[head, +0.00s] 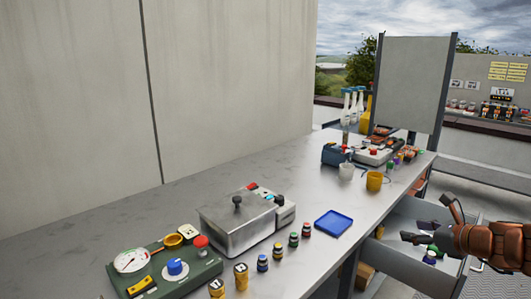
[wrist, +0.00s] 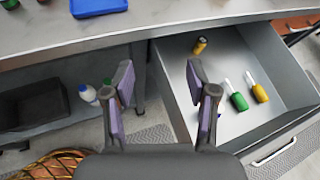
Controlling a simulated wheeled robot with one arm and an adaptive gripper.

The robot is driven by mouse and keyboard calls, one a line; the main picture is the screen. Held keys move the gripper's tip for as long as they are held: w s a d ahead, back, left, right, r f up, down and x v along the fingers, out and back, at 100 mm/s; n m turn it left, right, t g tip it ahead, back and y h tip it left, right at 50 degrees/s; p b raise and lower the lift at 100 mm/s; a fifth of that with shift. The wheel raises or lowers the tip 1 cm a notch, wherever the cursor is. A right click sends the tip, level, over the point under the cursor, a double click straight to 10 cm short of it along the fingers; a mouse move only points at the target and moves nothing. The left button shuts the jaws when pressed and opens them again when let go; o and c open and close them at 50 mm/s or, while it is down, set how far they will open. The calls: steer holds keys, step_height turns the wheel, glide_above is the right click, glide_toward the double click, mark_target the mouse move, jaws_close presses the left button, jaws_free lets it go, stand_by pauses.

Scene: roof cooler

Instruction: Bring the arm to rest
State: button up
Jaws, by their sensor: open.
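My gripper (head: 428,218) is at the right of the head view, beside the bench's front edge and over an open drawer. In the wrist view its two dark fingers with purple pads (wrist: 160,80) stand wide apart with nothing between them. The arm reaches in from the right edge. The open grey drawer (wrist: 272,58) lies ahead and to the right in the wrist view. It holds a green bottle (wrist: 239,102), a yellow bottle (wrist: 260,93) and a dark-yellow item (wrist: 200,45). Part of the drawer is hidden behind the right finger.
The metal bench (head: 130,205) runs along a wall. It carries a steel bath (head: 237,222), a green gauge panel (head: 165,268), a blue tray (head: 333,223), several small bottles and a yellow cup (head: 375,181). A grey upright panel (head: 412,85) stands behind.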

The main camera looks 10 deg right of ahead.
steer(key=s+a+r+n+g+y+p, duration=0.1)
steer(key=s+a+n+g+p, duration=0.15)
steer(key=a+n, duration=0.45)
steer(key=s+a+r+n+g+y+p, duration=0.2)
steer(key=a+n+g, duration=0.1)
steer(key=a, duration=0.9)
steer(key=s+a+r+n+g+y+p, duration=0.1)
steer(key=s+a+n+g+p, duration=0.1)
steer(key=a+n, duration=0.5)
steer(key=s+a+n+g+h+p, duration=0.2)
steer(key=s+a+n+g+p, duration=0.45)
steer(key=s, duration=0.55)
steer(key=s+d+r+n+h+p, duration=0.1)
steer(key=s+r+n+h+p, duration=0.1)
steer(key=s+n, duration=0.5)
steer(key=s+r+h, duration=0.1)
steer(key=s+h, duration=0.1)
steer(key=s, duration=0.1)
steer(key=shift+s+n, duration=0.2)
steer(key=shift+n, duration=0.15)
steer(key=shift+s+d+h, duration=0.3)
steer(key=shift+s+d, duration=0.05)
steer(key=shift+d, duration=0.05)
steer(key=shift+c, duration=0.2)
